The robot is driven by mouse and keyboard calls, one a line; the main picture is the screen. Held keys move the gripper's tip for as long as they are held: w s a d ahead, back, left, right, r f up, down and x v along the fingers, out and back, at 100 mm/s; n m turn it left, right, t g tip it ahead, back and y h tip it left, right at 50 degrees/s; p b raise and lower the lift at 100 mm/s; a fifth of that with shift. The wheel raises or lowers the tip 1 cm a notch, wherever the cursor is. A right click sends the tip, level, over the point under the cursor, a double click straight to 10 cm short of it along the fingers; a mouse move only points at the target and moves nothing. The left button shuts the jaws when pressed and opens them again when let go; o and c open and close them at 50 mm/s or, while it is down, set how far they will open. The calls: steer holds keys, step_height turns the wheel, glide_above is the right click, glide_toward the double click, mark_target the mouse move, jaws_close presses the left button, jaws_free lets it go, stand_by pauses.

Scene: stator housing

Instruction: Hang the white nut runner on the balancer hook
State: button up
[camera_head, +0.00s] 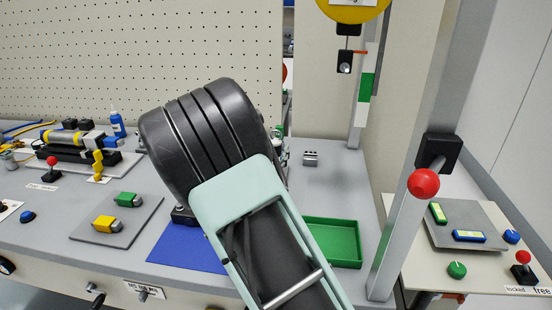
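The balancer is a yellow disc (353,10) cut off by the top edge of the view. Below it hangs a dark block on a short line, with the balancer hook (345,63) at its lower end, apparently empty. I cannot make out the white nut runner; it may be hidden behind my arm or outside the view. My own arm, dark grey and pale green, fills the middle of the picture and covers part of the bench. My gripper does not show, so what it holds cannot be seen.
The grey bench (340,190) carries a blue mat (190,250), a green tray (333,243), and a grey plate (120,232) with green and yellow blocks. A metal post (415,180) with a red-knobbed lever (424,183) stands right. A side table (405,245) holds several controls.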

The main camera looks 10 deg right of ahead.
mark_target(274, 143)
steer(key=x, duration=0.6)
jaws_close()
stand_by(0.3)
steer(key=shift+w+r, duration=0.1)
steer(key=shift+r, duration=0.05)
